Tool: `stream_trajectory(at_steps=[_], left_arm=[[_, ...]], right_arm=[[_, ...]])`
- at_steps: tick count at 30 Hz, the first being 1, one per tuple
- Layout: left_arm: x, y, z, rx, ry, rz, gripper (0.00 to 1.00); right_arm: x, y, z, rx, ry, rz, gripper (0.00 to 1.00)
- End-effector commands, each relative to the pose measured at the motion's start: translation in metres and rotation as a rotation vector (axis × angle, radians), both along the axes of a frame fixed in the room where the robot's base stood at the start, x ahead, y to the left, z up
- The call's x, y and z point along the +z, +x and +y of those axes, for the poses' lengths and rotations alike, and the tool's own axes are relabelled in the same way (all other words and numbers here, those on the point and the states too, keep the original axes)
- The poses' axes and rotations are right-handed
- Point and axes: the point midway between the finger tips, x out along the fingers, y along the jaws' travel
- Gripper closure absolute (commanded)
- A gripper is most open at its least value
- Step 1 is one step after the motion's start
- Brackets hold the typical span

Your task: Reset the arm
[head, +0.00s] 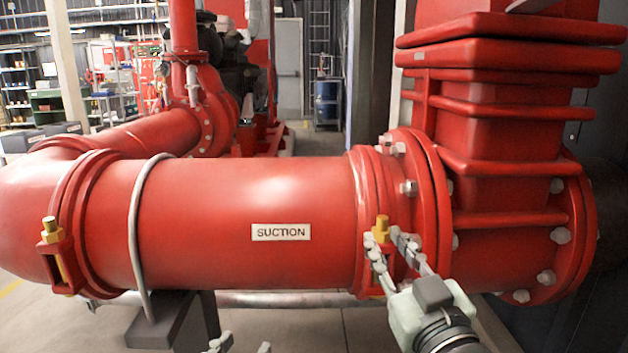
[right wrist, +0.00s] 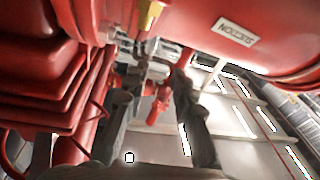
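My right gripper (head: 386,244) reaches up from the lower right in the head view. Its two fingers are apart, close to the yellow bolt (head: 381,228) on the red pipe coupling (head: 368,180). In the right wrist view the fingers (right wrist: 163,72) are also spread, with a red part (right wrist: 158,102) showing between them. I see nothing clearly gripped, and cannot tell whether the fingers touch the coupling. Only the tips of my left gripper (head: 243,346) show at the bottom edge of the head view. They are apart with nothing between them; the rest is out of frame.
The large red SUCTION pipe (head: 230,200) crosses in front of me. A second coupling with a yellow bolt (head: 50,230) is at left. A red valve body (head: 505,130) rises at right. A dark support (head: 172,320) stands under the pipe, with open floor beside it.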

Motion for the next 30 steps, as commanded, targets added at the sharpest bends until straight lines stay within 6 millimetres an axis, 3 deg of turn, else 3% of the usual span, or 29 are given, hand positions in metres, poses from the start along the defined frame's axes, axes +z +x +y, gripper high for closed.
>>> stream_trajectory(at_steps=[1,6,15,18,23,26,30], left_arm=[[0.0,0.0,0.0,0.0,0.0,0.0,0.6],[0.0,0.0,0.0,0.0,0.0,0.0,0.6],[0.0,0.0,0.0,0.0,0.0,0.0,0.6],[-0.031,0.006,0.01,0.022,0.051,0.121,0.6],[-0.085,0.006,0.031,0.057,0.126,0.31,0.6],[-0.121,-0.001,0.049,0.087,0.176,0.448,0.6],[-0.179,-0.026,0.086,0.143,0.258,0.698,0.6]], right_arm=[[-0.023,-0.014,0.001,0.018,0.007,0.038,0.74],[-0.067,-0.049,0.005,0.063,0.038,0.111,0.74],[-0.115,-0.104,0.008,0.112,0.096,0.215,0.74],[-0.142,-0.094,-0.002,0.079,0.052,0.326,0.74],[-0.196,-0.094,-0.023,0.024,-0.011,0.516,0.74],[-0.232,-0.1,-0.041,-0.017,-0.051,0.655,0.74],[-0.29,-0.125,-0.078,-0.097,-0.117,0.904,0.74]])
